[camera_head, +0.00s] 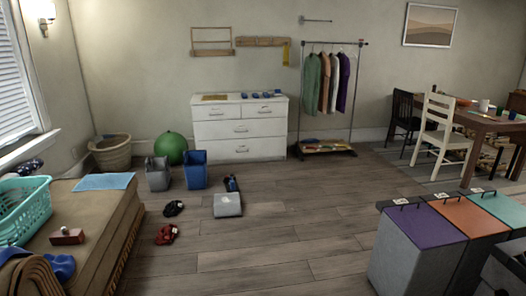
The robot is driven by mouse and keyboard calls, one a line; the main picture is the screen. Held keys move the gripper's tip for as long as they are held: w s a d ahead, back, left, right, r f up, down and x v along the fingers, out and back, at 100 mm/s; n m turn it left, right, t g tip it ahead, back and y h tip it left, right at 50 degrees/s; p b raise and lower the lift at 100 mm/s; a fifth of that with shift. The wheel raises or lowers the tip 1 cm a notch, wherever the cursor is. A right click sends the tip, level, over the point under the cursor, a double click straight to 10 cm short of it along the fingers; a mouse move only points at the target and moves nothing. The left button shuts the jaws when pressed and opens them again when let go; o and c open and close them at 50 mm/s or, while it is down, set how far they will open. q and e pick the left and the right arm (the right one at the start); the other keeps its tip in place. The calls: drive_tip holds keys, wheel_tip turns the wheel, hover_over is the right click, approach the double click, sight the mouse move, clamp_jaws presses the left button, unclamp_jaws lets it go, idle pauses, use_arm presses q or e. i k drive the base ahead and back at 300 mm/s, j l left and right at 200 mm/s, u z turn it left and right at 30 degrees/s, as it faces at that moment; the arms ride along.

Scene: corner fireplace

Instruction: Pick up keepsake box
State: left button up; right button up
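A small reddish-brown box (67,237), which looks like the keepsake box, sits on the tan padded bench (112,205) at the lower left. It stands just right of a teal laundry basket (22,212), and a pale mark shows on its top. Its fine details are too small to tell. Neither of my grippers can be made out in the head view, and nothing is seen touching the box.
A blue cloth (105,181) lies flat on the bench; a rolled brown item (42,277) is at its near end. A grey box (227,205) and red shoes (166,234) are on the floor. Lidded bins (405,250) stand lower right. The middle floor is clear.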

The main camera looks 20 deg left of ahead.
sight(77, 236)
drive_tip(key=i+j+u, duration=0.2)
drive_tip(key=i+u, duration=0.55)
drive_tip(key=i, duration=0.25)
drive_tip(key=i+u, duration=0.4)
drive_tip(key=i+l+u, duration=0.35)
drive_tip(key=i, duration=0.2)
